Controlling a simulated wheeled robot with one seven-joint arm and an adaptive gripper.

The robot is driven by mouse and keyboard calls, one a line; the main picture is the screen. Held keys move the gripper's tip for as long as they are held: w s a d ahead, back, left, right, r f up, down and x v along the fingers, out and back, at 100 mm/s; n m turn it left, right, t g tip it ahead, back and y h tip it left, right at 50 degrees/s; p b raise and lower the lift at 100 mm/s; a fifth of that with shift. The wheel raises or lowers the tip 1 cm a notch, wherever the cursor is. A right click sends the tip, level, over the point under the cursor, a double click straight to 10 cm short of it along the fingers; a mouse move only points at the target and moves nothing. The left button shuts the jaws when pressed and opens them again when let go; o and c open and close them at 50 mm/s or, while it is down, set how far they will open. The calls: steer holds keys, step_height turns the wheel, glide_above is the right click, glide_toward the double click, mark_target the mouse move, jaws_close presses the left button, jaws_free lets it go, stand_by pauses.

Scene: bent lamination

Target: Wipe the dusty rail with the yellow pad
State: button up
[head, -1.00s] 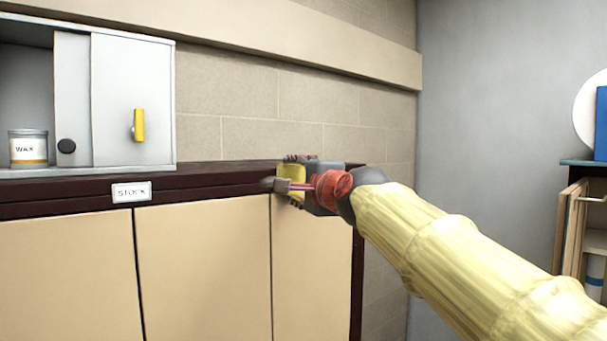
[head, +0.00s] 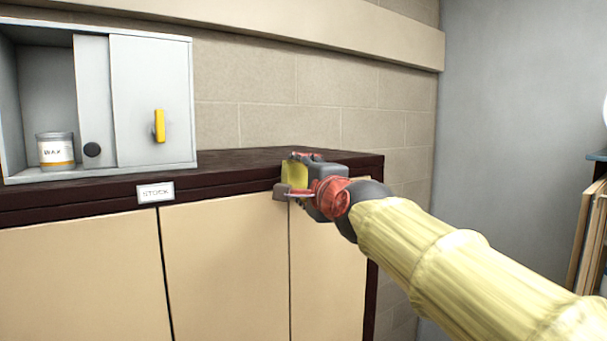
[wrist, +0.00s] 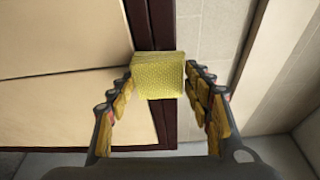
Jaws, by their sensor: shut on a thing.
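The yellow pad (head: 294,173) is held between the fingers of my gripper (head: 296,177). In the wrist view the pad (wrist: 158,75) is a textured yellow block between the two fingers of my gripper (wrist: 160,78). The dark brown rail (head: 230,188) runs along the top front of the beige cabinet. My gripper is at this rail near its right end. In the wrist view the pad overlaps the dark rail (wrist: 147,25); I cannot tell whether they touch. No dust can be made out.
A grey wall box (head: 180,90) with a yellow handle (head: 159,126) and a wax tin (head: 55,150) is at the left. A "STOCK" label (head: 155,192) sits on the rail. A beige ledge (head: 330,38) crosses the block wall. Shelving (head: 590,235) stands at the right.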

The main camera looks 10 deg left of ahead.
steer(key=shift+f, duration=0.1)
steer(key=shift+s+d+f+b, duration=0.1)
steer(key=shift+s+d+b, duration=0.25)
steer(key=shift+b, duration=0.3)
steer(key=shift+s+d+b, duration=1.5)
steer(key=shift+s+d, duration=0.1)
steer(key=shift+d, duration=0.3)
steer(key=shift+s+d+b, duration=0.95)
steer(key=shift+d, duration=0.15)
steer(key=shift+d+r, duration=0.1)
steer(key=shift+r, duration=0.1)
